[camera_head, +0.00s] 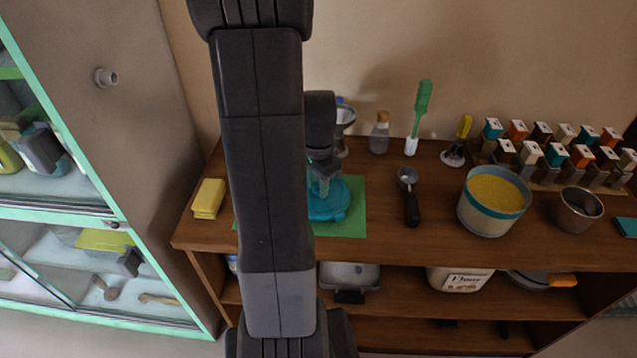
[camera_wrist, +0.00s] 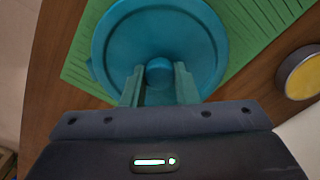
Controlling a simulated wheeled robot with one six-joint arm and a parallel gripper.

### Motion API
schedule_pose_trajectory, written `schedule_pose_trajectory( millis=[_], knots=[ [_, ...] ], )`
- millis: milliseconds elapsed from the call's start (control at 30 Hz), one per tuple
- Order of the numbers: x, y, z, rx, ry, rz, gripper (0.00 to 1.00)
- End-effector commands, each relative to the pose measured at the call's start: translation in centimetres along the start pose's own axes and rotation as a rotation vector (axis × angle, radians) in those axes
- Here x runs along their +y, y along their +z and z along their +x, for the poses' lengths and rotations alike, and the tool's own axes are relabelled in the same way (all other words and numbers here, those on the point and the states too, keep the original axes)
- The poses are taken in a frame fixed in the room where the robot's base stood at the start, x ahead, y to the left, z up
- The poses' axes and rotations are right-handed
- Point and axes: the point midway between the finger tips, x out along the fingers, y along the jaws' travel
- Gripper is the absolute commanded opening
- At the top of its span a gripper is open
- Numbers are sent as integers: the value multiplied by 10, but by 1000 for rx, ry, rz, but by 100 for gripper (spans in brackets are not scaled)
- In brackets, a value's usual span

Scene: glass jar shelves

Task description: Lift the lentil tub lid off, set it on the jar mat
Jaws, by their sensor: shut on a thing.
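The teal lid (camera_head: 329,207) is round with a central knob. It is at the green jar mat (camera_head: 352,222), on it or just above it; I cannot tell which. My gripper (camera_head: 322,180) points down and is shut on the knob. In the wrist view my gripper (camera_wrist: 160,80) has a finger on each side of the knob, and the lid (camera_wrist: 160,30) covers part of the mat (camera_wrist: 252,30). The lentil tub (camera_head: 487,212) stands uncovered to the right, full of yellow lentils. My arm hides part of the mat and lid in the head view.
A yellow block (camera_head: 208,198) lies left of the mat. A scoop (camera_head: 411,205) lies between mat and tub. A bottle (camera_head: 379,135), a green brush (camera_head: 421,110) and a metal cup (camera_head: 577,210) stand on the counter. Several small jars (camera_head: 540,140) fill the back right.

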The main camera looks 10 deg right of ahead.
Motion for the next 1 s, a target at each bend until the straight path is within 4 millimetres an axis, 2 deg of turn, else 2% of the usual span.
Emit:
schedule_pose_trajectory(
  millis=[1000],
  knots=[
    [0, 0, 9, 0, 0, 0, 0]
  ],
)
